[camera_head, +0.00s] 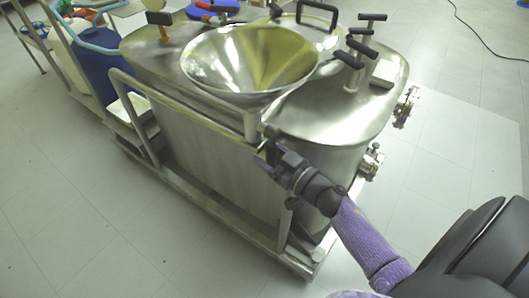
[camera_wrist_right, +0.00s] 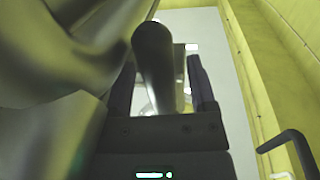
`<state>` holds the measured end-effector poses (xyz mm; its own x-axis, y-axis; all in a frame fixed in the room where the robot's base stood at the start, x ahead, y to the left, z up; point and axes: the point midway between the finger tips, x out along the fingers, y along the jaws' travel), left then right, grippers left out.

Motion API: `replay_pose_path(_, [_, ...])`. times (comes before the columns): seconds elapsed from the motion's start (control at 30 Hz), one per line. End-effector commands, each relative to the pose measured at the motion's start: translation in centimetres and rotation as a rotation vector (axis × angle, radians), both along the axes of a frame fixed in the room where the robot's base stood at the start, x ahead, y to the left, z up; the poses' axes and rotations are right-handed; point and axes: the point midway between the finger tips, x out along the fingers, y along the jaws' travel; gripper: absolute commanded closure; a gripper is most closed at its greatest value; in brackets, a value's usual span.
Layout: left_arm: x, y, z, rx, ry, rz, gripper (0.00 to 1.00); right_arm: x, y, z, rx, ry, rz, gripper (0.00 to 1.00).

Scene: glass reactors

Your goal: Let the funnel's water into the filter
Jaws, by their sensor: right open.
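The wide steel funnel (camera_head: 250,62) sits over the top of the steel filter vessel (camera_head: 310,112). Its inside looks shiny with yellowish reflections; I cannot tell the water level. My right gripper (camera_head: 266,152) is in front of the vessel, just below the funnel's near rim and by the cart's rail. In the right wrist view the gripper (camera_wrist_right: 160,88) is open, with a dark rounded bar (camera_wrist_right: 153,55) between its fingers. The bar may be a handle; I cannot tell whether the fingers touch it. My left gripper is not in view.
A steel rail (camera_head: 190,95) runs along the vessel's near side. T-shaped black handles (camera_head: 362,48) stand on the lid at the right, and clamp fittings (camera_head: 371,160) stick out at the right side. A blue container (camera_head: 90,65) stands at the left. The near floor is clear.

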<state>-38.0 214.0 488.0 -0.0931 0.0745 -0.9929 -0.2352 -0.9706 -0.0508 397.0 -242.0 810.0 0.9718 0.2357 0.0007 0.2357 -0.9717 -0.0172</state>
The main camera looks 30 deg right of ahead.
Motion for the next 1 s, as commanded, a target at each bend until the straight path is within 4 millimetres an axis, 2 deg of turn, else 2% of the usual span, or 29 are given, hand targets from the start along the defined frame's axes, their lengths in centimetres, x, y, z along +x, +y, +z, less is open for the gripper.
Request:
replay_pose_path(0.13, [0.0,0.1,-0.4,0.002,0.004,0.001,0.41,1.2,0.3,-0.1,0.000,0.000,-0.001,0.29])
replay_pose_path(0.4, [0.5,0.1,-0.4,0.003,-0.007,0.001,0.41,1.4,0.4,0.0,0.001,0.001,-0.001,0.29])
replay_pose_path(0.47, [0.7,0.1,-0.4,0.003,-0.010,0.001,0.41,1.4,0.4,0.0,0.001,0.001,-0.001,0.39])
replay_pose_path(0.73, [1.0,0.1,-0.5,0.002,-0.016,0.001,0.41,1.4,0.4,0.0,0.001,0.001,-0.001,0.96])
replay_pose_path(0.77, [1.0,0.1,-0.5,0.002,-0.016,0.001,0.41,1.4,0.3,0.0,0.001,0.001,-0.001,1.00])
replay_pose_path(1.0, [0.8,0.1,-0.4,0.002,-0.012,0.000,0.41,1.4,0.4,0.0,0.001,0.001,-0.001,1.00])
